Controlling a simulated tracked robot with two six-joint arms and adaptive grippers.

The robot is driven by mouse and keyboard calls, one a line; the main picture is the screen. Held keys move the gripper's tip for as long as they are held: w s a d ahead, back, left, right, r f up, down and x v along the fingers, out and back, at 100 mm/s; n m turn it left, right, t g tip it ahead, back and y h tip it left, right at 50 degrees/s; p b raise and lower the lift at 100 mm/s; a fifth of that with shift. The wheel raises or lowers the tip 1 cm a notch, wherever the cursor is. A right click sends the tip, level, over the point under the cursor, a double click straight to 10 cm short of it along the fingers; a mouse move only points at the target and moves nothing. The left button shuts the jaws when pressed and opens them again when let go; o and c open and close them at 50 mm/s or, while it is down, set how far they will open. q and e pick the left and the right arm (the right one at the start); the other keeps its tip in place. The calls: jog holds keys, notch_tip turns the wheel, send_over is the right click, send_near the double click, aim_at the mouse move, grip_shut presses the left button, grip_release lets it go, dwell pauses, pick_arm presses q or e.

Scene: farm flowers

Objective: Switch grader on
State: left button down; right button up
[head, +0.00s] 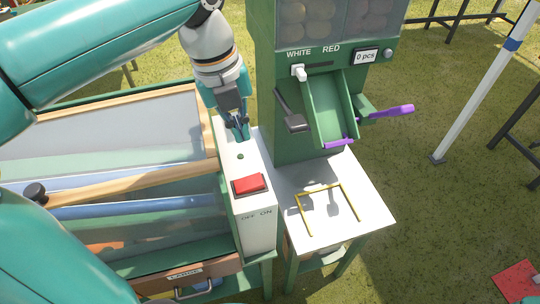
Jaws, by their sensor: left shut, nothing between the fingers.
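The grader (258,224) has a white control panel along its right end. A red rocker switch (249,184) in a dark frame sits on top of it, with OFF and ON lettering on the panel below it. I cannot tell which side of the rocker is pressed. A small dark green spot (240,156) sits on the panel above the switch. My left gripper (240,136) points down over the far end of the panel, shut and empty. It is beyond the switch and apart from it. My right gripper is not in view.
A green dispenser (327,108) with WHITE and RED labels, a chute and a purple-handled lever (392,111) stands to the right. A white table (372,205) with a yellow bracket (322,190) is before it. A white pole (478,87) stands on the grass.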

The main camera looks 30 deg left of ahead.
pick_arm(q)
send_near(258, 179)
jog(key=f, duration=0.4)
jog(key=w+d+f, duration=0.1)
jog(key=f, duration=0.2)
jog(key=shift+f, duration=0.1)
dwell(0.4)
jog(key=shift+a, duration=0.1)
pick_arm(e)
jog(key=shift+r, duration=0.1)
